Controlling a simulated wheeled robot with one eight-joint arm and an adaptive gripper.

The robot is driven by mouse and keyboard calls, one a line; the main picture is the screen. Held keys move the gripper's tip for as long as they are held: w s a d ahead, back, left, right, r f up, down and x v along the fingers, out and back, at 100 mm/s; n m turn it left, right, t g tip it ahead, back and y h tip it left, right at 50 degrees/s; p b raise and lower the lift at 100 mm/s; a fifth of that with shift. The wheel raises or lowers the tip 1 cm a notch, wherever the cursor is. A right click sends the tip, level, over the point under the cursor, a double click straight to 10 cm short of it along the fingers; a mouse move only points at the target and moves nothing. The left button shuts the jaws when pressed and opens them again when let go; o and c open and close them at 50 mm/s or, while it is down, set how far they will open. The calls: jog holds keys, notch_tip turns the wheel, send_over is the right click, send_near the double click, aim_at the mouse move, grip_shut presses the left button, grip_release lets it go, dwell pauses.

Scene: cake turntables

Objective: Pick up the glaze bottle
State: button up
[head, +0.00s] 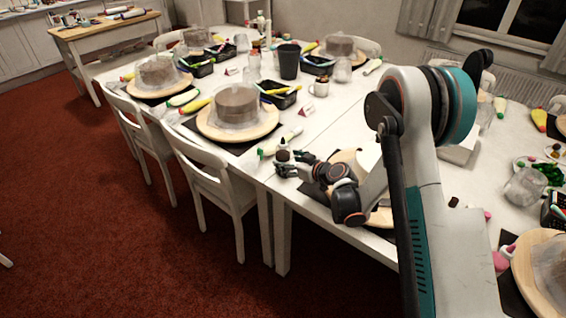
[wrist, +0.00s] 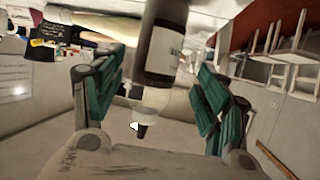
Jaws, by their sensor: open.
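The glaze bottle (head: 283,155) is a small dark brown bottle with a white collar and a dark tip. It stands near the table edge in the head view. My gripper (head: 292,164) is at the bottle, with the fingers open. In the wrist view the bottle (wrist: 164,48) appears upside down, its pale label partly showing, between the spread green pads of my gripper (wrist: 161,65). A gap shows between the bottle and each pad there. The bottle's lower part is cut off by the wrist picture's edge.
A cake on a wooden turntable (head: 212,131) stands to the left on the white table. Another turntable (head: 380,217) is partly hidden under my arm. A white chair (head: 215,178) stands at the table's side.

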aim_at(283, 158)
jog(key=x, duration=0.2)
jog(key=b+x, duration=0.1)
jog(key=x, duration=0.1)
jog(key=shift+w+r, duration=0.1)
jog(key=shift+w, duration=0.35)
jog(key=c, duration=0.9)
jog(key=shift+o, duration=0.6)
notch_tip(283, 158, up, 20)
jog(key=p, duration=0.6)
